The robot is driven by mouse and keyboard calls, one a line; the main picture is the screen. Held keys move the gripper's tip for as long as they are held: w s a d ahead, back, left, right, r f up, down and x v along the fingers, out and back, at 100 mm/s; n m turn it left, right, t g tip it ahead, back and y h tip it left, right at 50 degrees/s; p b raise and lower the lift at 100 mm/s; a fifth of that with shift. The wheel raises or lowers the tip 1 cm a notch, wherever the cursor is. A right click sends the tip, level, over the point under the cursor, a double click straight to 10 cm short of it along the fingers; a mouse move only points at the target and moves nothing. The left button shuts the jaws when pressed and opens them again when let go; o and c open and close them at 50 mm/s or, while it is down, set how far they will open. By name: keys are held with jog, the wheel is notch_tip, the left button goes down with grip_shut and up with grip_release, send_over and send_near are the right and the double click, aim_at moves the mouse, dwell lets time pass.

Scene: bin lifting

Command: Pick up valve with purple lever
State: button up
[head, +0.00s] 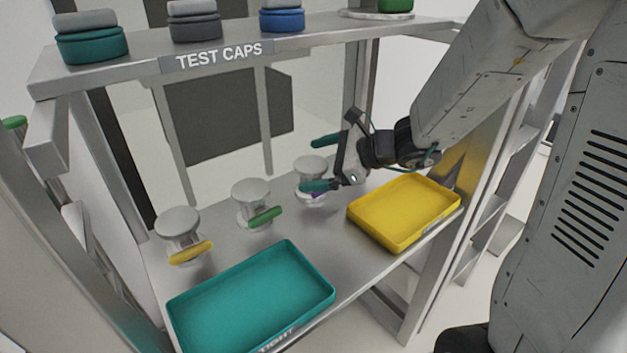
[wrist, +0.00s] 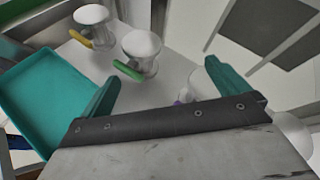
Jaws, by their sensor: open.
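The valve with the purple lever (head: 311,165) stands upright at the right end of the row on the grey shelf; it is pale with a round top. Its purple lever (head: 319,196) is mostly hidden behind a finger. My gripper (head: 308,164) is open, its teal fingers on either side of the valve's top as seen in the head view; contact cannot be told. In the wrist view, the purple lever (wrist: 178,103) peeks out between the fingers, and the valve (wrist: 200,86) is partly covered by the right finger.
A green-lever valve (head: 251,190) and a yellow-lever valve (head: 178,223) stand to the left. A teal tray (head: 320,295) lies in front, and a yellow tray (head: 440,222) lies right of the valves. An upper shelf (head: 335,33) with caps runs above.

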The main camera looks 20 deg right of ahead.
jog(key=w+d+f+m+t+h, duration=0.1)
jog(key=w+d+f+m, duration=0.1)
jog(key=w+d+f+m+t+h, duration=0.1)
jog(key=w+d+m, duration=0.1)
jog(key=m, duration=0.1)
jog(key=w+d+f+m+t, duration=0.1)
jog(key=d+f+m, duration=0.1)
jog(key=shift+w+d+f+m+h, duration=0.3)
jog(key=shift+w+d+h, duration=0.1)
jog(key=x, duration=0.7)
jog(key=shift+w+a, duration=0.15)
jog(key=shift+a, duration=0.1)
jog(key=shift+r, duration=0.1)
jog(key=c, duration=1.6)
jog(key=shift+o, duration=0.2)
jog(key=shift+r, duration=5)
jog(key=shift+r, duration=0.15)
notch_tip(320, 180, up, 6)
send_over(314, 164)
jog(key=shift+w+a, duration=0.15)
